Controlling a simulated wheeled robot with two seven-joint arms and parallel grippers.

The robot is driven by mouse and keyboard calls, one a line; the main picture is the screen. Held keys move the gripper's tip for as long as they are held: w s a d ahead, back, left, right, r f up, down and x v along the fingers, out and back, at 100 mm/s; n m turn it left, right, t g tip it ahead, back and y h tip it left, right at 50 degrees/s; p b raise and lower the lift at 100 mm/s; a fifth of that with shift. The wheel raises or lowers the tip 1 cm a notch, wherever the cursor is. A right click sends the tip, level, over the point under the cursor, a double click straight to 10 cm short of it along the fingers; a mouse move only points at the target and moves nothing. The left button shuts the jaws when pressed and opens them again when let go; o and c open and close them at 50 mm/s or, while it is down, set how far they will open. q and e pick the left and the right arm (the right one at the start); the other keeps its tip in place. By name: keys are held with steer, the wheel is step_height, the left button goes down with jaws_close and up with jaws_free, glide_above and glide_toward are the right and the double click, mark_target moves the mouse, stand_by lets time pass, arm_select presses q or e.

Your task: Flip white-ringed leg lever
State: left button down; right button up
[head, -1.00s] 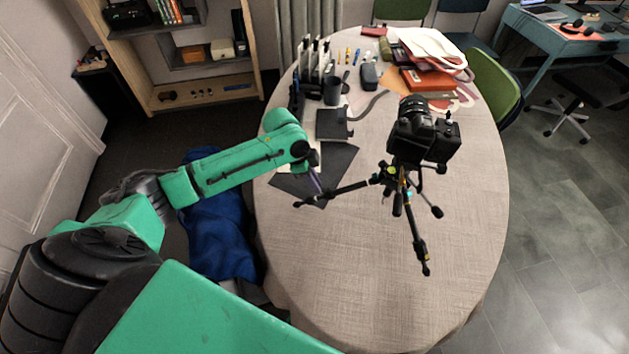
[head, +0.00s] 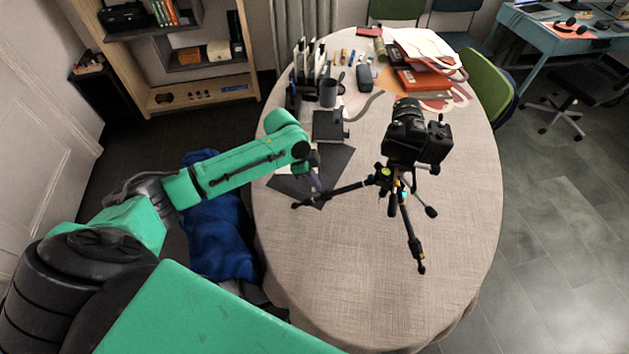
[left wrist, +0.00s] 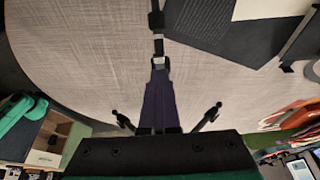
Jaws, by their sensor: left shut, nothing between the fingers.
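A black tripod (head: 384,174) stands on the table with its legs spread and a black camera (head: 418,135) on top. One leg (head: 346,188) reaches left and another (head: 411,235) toward the front. My left gripper (head: 318,187) is shut and empty, with its tips at the outer part of the left leg. In the left wrist view, the narrow dark fingers (left wrist: 160,68) point at this leg (left wrist: 156,19), which shows a pale ring (left wrist: 158,37). I cannot tell whether they touch. The lever's position is too small to read. My right gripper is out of view.
The oval table (head: 340,275) is bare in front of the tripod. Dark sheets (head: 335,163), a black box (head: 328,126), a mug (head: 328,93) and a stack of books and bags (head: 425,75) lie behind. A blue cloth (head: 215,240) is beside the table.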

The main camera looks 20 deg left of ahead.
arm_select(q)
steer(key=shift+w+d+r+p, duration=0.1)
steer(key=shift+d+r+p, duration=0.1)
steer(key=shift+p, duration=0.25)
stand_by(0.3)
steer(key=c, duration=1.3)
jaws_free()
